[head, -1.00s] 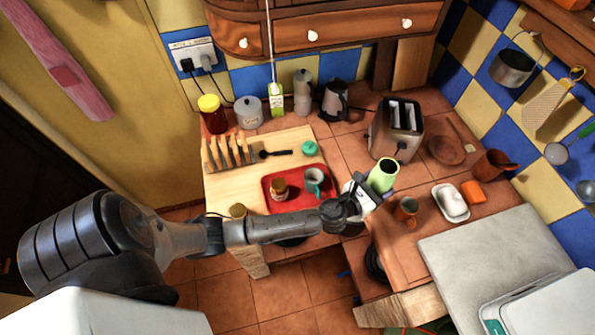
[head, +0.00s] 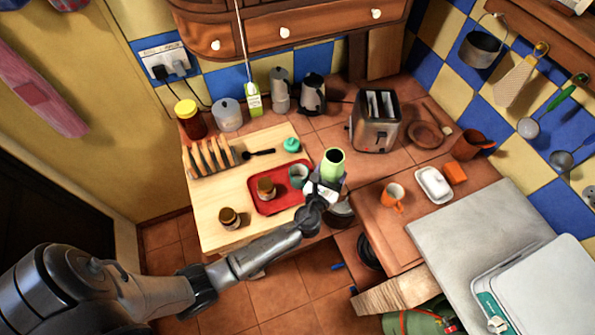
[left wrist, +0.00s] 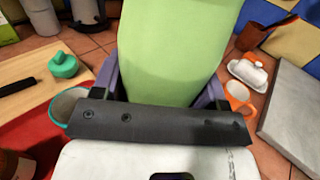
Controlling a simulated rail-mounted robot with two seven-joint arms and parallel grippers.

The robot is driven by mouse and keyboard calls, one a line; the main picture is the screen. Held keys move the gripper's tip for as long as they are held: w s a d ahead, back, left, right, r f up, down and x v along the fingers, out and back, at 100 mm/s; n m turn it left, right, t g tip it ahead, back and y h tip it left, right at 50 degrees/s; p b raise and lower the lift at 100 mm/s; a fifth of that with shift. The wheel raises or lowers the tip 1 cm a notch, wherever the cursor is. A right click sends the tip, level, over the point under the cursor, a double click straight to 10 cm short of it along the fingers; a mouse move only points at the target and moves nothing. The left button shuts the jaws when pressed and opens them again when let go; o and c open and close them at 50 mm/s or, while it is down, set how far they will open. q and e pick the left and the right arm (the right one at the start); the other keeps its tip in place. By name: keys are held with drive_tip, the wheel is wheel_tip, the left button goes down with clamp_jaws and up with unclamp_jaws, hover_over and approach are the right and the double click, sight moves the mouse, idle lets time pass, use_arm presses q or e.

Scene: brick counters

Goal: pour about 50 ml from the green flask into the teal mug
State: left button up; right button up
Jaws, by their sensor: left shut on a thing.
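The green flask (head: 333,163) is open-topped and held roughly upright, with only a slight tilt if any. My left gripper (head: 326,186) is shut on it, and the flask also fills the middle of the left wrist view (left wrist: 172,50) between the fingers. The teal mug (head: 298,174) stands on the red tray (head: 262,204), just left of the flask in the head view. The mug shows partly behind the gripper in the left wrist view (left wrist: 62,108). The level inside the flask cannot be told. My right gripper is in neither view.
A small brown jar (head: 266,188) stands on the tray, and another jar (head: 229,218) on the wooden board. A teal lid (head: 291,145), toast rack (head: 208,158) and toaster (head: 375,122) stand behind. An orange mug (head: 392,197) and butter dish (head: 434,185) are to the right.

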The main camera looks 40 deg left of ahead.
use_arm(q)
drive_tip(key=shift+r+n, duration=0.1)
drive_tip(key=shift+n, duration=0.3)
